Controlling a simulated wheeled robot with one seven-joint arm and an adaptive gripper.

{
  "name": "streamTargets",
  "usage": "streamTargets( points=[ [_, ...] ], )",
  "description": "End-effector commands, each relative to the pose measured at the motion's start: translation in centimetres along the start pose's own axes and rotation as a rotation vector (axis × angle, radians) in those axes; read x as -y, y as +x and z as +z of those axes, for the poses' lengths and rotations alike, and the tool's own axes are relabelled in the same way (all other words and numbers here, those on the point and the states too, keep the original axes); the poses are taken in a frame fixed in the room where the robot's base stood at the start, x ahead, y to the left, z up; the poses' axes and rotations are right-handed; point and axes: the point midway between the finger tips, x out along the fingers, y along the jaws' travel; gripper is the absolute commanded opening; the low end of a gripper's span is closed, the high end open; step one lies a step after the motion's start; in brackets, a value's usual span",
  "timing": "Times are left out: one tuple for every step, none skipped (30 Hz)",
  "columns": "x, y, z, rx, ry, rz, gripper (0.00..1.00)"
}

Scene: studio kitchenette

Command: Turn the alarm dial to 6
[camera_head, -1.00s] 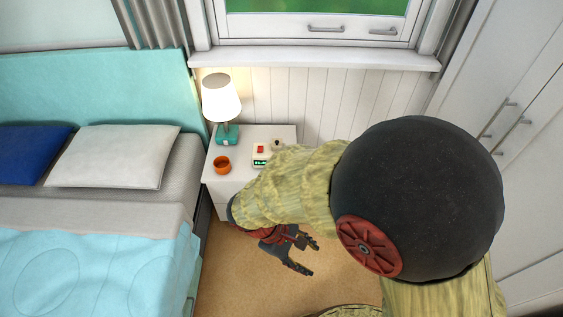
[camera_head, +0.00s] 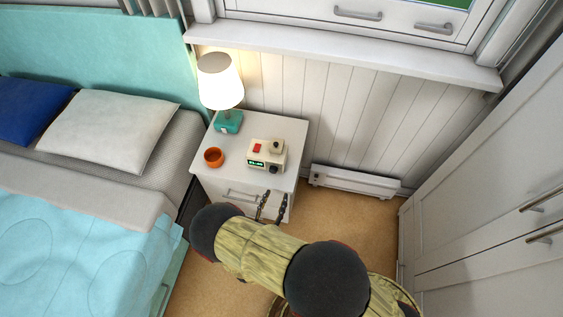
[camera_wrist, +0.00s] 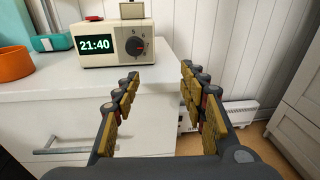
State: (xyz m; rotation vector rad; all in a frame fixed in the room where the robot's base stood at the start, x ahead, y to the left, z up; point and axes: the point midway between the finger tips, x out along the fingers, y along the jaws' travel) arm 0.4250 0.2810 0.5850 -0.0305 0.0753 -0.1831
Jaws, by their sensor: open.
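The alarm clock (camera_head: 266,155) is a cream box on top of the white nightstand (camera_head: 285,129). In the wrist view the clock (camera_wrist: 92,58) shows 21:40 on a dark display. My gripper (camera_wrist: 158,90) is open and empty, in front of the nightstand and below the dial, not touching the clock. It also shows in the head view (camera_head: 271,205) by the drawer front.
A lit lamp (camera_head: 220,82) with a teal base and an orange cup (camera_head: 213,157) stand left of the clock. The bed (camera_head: 90,225) is at left, a white cabinet (camera_head: 480,200) at right. A low heater (camera_head: 353,182) lies along the wall.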

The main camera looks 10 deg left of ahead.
Motion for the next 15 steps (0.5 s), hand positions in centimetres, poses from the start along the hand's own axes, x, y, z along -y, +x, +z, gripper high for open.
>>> streamTargets(
  points=[
    [-1.6, 0.1, 0.6, 0.019, 0.015, 0.04, 0.42],
    [-2.4, 0.1, 0.9, 0.031, 0.021, 0.062, 0.42],
    [-3.0, 0.0, 1.3, 0.043, 0.024, 0.084, 0.42],
    [-3.4, 0.0, 1.5, 0.051, 0.025, 0.097, 0.42],
    [-3.6, 0.0, 1.8, 0.06, 0.027, 0.107, 0.42],
    [-3.7, 0.1, 2.0, 0.068, 0.03, 0.11, 0.42],
    [-3.7, 0.2, 2.1, 0.072, 0.031, 0.108, 0.42],
    [-3.7, 0.4, 2.2, 0.074, 0.033, 0.108, 0.42],
    [-3.7, 0.7, 2.2, 0.074, 0.035, 0.107, 0.42],
    [-3.7, 1.0, 2.2, 0.074, 0.035, 0.105, 0.42],
    [-3.7, 1.4, 2.2, 0.073, 0.036, 0.104, 0.42],
    [-3.7, 2.0, 2.2, 0.073, 0.036, 0.104, 0.42],
    [-3.7, 2.4, 2.2, 0.073, 0.036, 0.103, 0.42],
    [-3.7, 2.9, 2.2, 0.073, 0.036, 0.102, 0.42],
    [-3.9, 3.5, 2.2, 0.073, 0.036, 0.103, 0.42]
  ],
)
